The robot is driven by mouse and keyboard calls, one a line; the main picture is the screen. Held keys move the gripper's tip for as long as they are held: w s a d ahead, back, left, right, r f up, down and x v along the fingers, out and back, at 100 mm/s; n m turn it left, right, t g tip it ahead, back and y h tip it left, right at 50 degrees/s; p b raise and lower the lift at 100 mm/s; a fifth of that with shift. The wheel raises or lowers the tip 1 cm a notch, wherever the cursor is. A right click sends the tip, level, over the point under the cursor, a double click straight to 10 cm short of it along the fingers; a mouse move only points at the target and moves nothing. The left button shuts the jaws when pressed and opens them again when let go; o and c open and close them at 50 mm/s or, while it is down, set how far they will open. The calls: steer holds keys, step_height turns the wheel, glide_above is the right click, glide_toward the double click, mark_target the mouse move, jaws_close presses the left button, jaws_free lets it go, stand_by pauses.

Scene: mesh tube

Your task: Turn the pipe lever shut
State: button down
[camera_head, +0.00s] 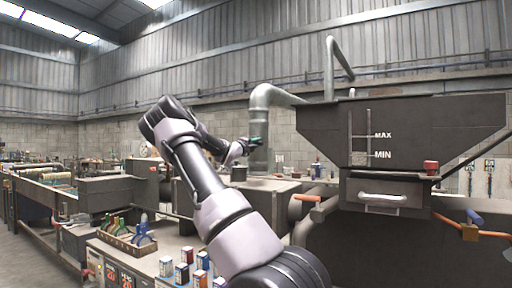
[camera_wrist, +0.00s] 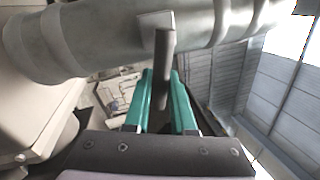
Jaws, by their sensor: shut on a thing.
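The grey pipe (camera_head: 262,115) rises from a grey base and bends to the right near the wall in the head view. In the wrist view the pipe (camera_wrist: 110,38) crosses the top of the picture. The pipe lever (camera_wrist: 160,55) is a short grey bar that sticks out from the pipe towards the wrist camera. My gripper (camera_wrist: 161,76) has teal fingers on both sides of the lever and is shut on it. In the head view my gripper (camera_head: 255,142) is small against the pipe, and the lever cannot be made out there.
A dark hopper (camera_head: 420,130) with MAX and MIN marks stands to the right of the pipe.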

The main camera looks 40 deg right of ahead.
steer(key=shift+r+n+t, duration=0.2)
steer(key=shift+r+n, duration=0.15)
steer(key=shift+n, duration=0.6)
steer(key=shift+r+n+t, duration=0.2)
steer(key=shift+r+n, duration=0.1)
steer(key=shift+n, duration=0.65)
steer(key=c, duration=0.8)
jaws_free()
steer(key=shift+o, duration=0.2)
steer(key=v, duration=1)
steer(key=shift+s+a, duration=0.2)
steer(key=shift+a, duration=0.2)
